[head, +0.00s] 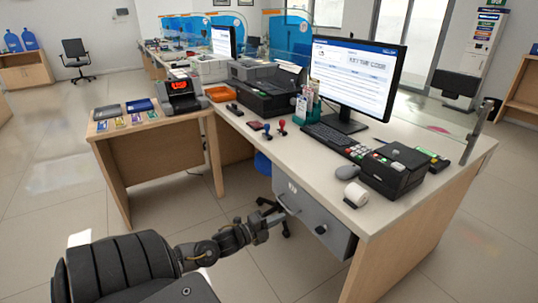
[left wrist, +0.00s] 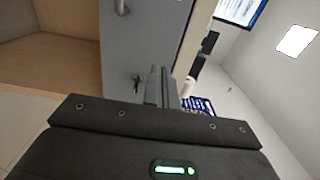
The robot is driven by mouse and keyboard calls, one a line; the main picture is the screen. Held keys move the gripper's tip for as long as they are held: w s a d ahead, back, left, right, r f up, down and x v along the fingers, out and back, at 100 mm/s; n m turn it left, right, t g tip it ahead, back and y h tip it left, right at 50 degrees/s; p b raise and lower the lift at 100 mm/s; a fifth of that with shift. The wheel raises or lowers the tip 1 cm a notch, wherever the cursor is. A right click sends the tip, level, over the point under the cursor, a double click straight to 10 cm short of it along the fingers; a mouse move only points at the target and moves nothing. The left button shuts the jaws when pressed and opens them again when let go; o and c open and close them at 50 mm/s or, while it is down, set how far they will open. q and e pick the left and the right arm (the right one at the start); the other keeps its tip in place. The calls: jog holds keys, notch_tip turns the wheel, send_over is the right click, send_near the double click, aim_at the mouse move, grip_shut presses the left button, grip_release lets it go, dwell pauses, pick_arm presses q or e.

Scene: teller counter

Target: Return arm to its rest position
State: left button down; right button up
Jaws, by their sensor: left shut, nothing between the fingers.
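My left arm (head: 215,248) comes in from the lower left in the head view and reaches toward the desk front. My left gripper (head: 279,218) is shut and empty, close in front of the grey drawer unit (head: 335,239) under the counter. From this view I cannot tell whether it touches the drawer handle. In the left wrist view the narrow fingers (left wrist: 159,86) are together in front of the grey drawer front (left wrist: 140,45). A handle (left wrist: 122,7) shows at the top there, and a key in a lock (left wrist: 137,82) shows beside the fingers. My right gripper is out of view.
The counter (head: 255,120) holds a monitor (head: 357,75), keyboard (head: 325,136), printer (head: 268,85), stamps and a paper roll (head: 356,192). A side table (head: 140,130) with a red-display machine (head: 180,90) stands to the left. The floor (head: 50,170) at the left is clear.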

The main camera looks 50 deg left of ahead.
pick_arm(q)
jog(key=shift+s+a, duration=0.15)
jog(key=shift+s, duration=1.3)
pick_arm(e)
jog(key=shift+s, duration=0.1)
